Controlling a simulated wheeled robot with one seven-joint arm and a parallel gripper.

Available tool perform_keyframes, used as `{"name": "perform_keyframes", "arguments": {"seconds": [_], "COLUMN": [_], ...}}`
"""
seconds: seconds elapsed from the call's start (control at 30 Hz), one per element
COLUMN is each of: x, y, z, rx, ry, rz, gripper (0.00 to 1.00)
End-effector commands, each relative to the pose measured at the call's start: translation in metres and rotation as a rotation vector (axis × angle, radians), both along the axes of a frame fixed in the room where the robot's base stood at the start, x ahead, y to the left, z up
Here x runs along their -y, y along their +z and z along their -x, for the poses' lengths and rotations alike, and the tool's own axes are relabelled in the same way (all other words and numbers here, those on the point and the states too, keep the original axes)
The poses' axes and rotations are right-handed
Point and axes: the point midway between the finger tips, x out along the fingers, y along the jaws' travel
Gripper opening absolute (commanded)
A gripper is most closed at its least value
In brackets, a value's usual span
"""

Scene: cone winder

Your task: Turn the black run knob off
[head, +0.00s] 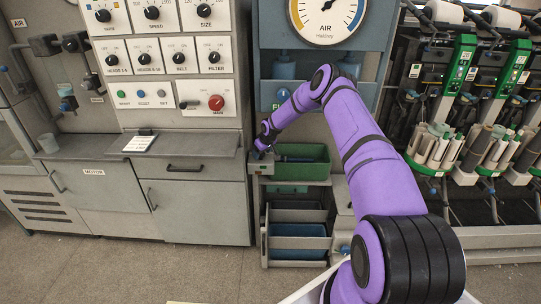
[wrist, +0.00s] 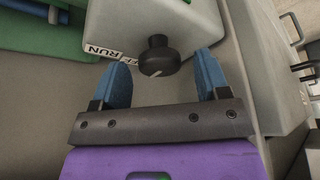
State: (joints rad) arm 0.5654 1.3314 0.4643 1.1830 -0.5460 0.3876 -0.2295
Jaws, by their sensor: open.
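The black run knob (wrist: 159,58) sits on a pale grey box (wrist: 185,22) beside a white label reading RUN (wrist: 108,53), partly covered by the knob. The knob has a pale pointer line on its face. My gripper (wrist: 165,68) is open, with one blue finger on each side of the knob and visible gaps between. In the head view my gripper (head: 262,148) is at the end of my purple arm, at the front left corner of the green tray; the knob is hidden there.
A green tray (head: 318,168) lies right of my gripper. Left stands a cabinet (head: 200,205) with a panel of several black knobs and a red main switch (head: 216,103). Racks with several bobbins (head: 437,145) stand at the right. The floor in front is clear.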

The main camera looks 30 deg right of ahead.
Motion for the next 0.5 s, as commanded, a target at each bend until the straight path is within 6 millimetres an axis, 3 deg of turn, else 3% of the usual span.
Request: {"name": "perform_keyframes", "arguments": {"seconds": [0.3,0.5], "x": [0.005,0.013], "y": [0.045,0.042], "z": [0.020,0.061], "rx": [0.002,-0.002], "ry": [-0.001,-0.001], "rz": [0.003,0.001], "gripper": [0.69,0.69]}}
